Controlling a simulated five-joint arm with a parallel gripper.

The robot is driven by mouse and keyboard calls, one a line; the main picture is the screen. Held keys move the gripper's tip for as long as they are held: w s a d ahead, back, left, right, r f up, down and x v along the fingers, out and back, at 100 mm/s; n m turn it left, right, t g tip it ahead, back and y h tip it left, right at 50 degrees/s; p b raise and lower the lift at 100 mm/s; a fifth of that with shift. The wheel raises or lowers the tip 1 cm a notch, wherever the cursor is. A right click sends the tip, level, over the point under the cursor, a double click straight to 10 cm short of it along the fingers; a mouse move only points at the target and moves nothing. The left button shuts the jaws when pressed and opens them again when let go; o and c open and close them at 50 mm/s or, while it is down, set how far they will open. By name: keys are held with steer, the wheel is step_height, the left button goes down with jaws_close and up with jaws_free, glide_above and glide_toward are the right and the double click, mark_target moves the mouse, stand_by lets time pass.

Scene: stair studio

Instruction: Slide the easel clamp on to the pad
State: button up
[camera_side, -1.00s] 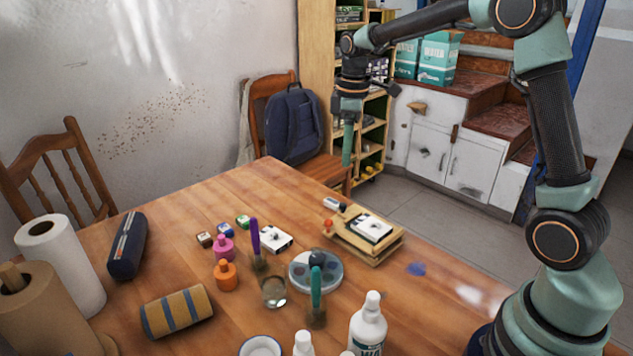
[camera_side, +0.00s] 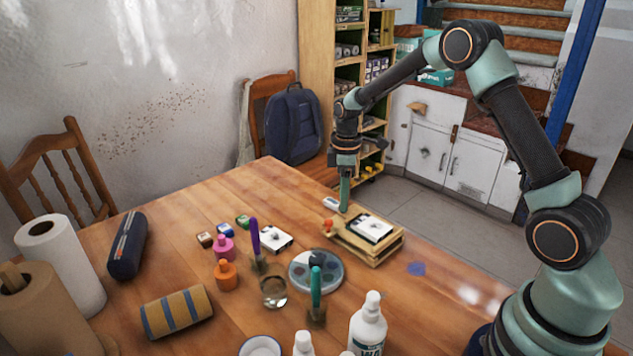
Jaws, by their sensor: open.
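The low wooden table easel (camera_side: 384,253) lies at the table's far right edge. The pad (camera_side: 370,228), white with a dark picture, rests on it. A small orange-red knob (camera_side: 328,223) shows at the easel's left end, beside the pad and apart from it; I take it as part of the easel clamp, whose shape is too small to make out. My gripper (camera_side: 344,209) points down, just behind and to the right of the knob, left of the pad. Its fingers overlap in this view, so the gap between them is hidden. Nothing shows held in it.
A small whitish block (camera_side: 330,203) lies close by my gripper's left side. A round palette (camera_side: 316,269), a glass jar (camera_side: 273,291) and a green-handled brush (camera_side: 316,285) stand in front of the easel.

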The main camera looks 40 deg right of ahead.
steer(key=shift+f, duration=0.7)
jaws_close()
stand_by(1.0)
